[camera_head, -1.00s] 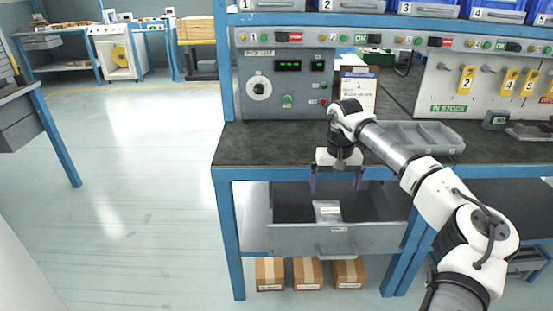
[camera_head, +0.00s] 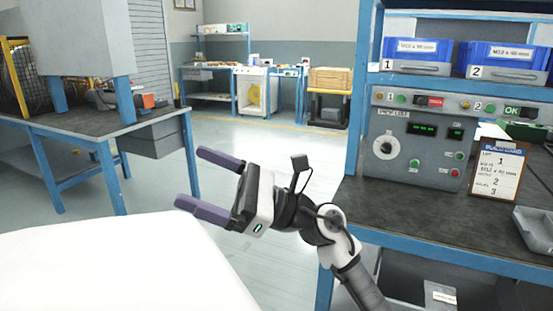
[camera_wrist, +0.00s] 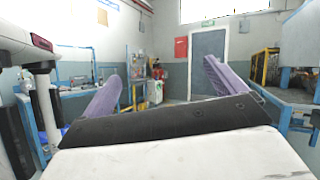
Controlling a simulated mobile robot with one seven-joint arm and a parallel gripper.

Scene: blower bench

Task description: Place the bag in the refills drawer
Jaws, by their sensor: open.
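The bag (camera_head: 440,297) is a small pale packet with a white label, low at the right of the head view. Neither bag nor drawer shows in the wrist view.
The blue-framed bench (camera_head: 400,212) carries a control panel (camera_head: 415,143), a clipboard (camera_head: 497,172) and a grey tray (camera_head: 537,230). Blue bins (camera_head: 415,52) stand on the shelf above. Another bench (camera_head: 75,125) stands at the left. Open floor (camera_head: 240,160) lies between the benches.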

